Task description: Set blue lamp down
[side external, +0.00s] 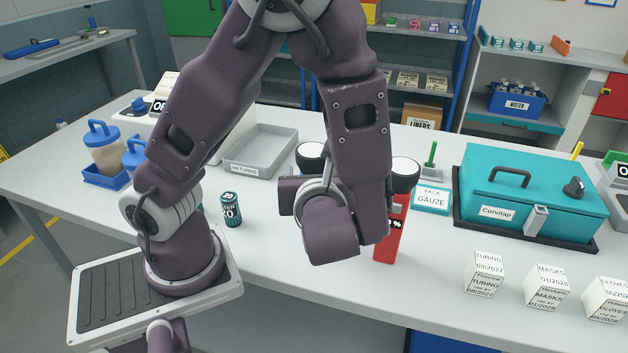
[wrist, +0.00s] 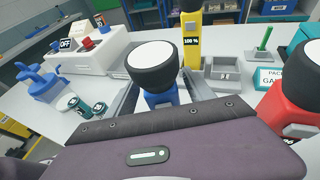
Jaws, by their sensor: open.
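The blue lamp (wrist: 160,98) is upright just beyond my gripper in the wrist view, with a black round head and white face. Its base is hidden behind my gripper's body. My gripper (wrist: 164,92) is open, with the lamp's blue body in front of its palm; I cannot tell whether the fingers touch it. In the side view my arm hides most of the lamp; a black and white lamp head (side external: 311,157) shows behind the wrist, and the fingers are hidden.
A red lamp (wrist: 290,100) stands close on the right, also in the side view (side external: 390,240). A yellow lamp (wrist: 192,42) stands behind. A grey tray (side external: 262,152), a small can (side external: 231,209) and a teal case (side external: 530,190) are on the table. Front-centre table is clear.

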